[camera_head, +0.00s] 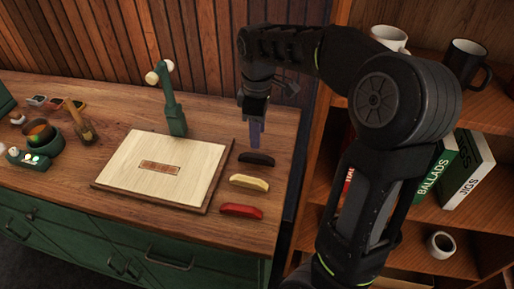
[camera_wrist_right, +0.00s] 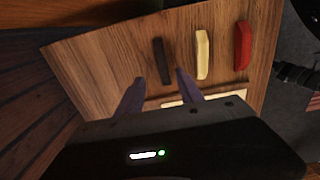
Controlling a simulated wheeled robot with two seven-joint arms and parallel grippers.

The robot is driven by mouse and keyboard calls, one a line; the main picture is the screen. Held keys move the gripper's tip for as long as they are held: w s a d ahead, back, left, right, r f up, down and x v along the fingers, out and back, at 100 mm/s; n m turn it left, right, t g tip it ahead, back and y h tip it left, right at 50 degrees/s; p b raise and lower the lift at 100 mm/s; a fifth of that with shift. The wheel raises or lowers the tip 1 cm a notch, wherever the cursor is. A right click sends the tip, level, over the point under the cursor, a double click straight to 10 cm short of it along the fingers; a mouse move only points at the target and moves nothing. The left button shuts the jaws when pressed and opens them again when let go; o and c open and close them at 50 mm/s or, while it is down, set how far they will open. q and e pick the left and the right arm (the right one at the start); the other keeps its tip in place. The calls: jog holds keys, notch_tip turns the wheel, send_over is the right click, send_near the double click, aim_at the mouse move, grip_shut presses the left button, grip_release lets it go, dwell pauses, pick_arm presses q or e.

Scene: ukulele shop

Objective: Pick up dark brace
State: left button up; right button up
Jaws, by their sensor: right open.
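The dark brace (camera_head: 257,159) lies on the right part of the wooden bench top, at the far end of a row of three braces. In the right wrist view the dark brace (camera_wrist_right: 162,62) lies just beyond the fingertips, nearly in line with the gap between them. My right gripper (camera_head: 255,142) points down above the bench, close to the dark brace and on its far side. It is open and empty, and its two purple fingers (camera_wrist_right: 157,76) stand apart in the wrist view. My left gripper is not in view.
A cream brace (camera_head: 249,183) and a red brace (camera_head: 241,211) lie nearer than the dark one. A pale board with a brown inlay (camera_head: 120,165) lies to their left. A green lamp (camera_head: 175,115) stands behind it. A shelf with mugs and books (camera_head: 440,215) stands at right.

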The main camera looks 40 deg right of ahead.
aim_at(257, 156)
jog(key=shift+s+a, duration=0.1)
jog(key=shift+s, duration=0.05)
jog(key=shift+f, duration=1.3)
notch_tip(257, 156, down, 5)
jog(key=shift+a+f+p, duration=0.1)
jog(key=shift+a+p, duration=0.05)
jog(key=shift+p, duration=0.6)
jog(key=shift+c, duration=0.4)
grip_shut()
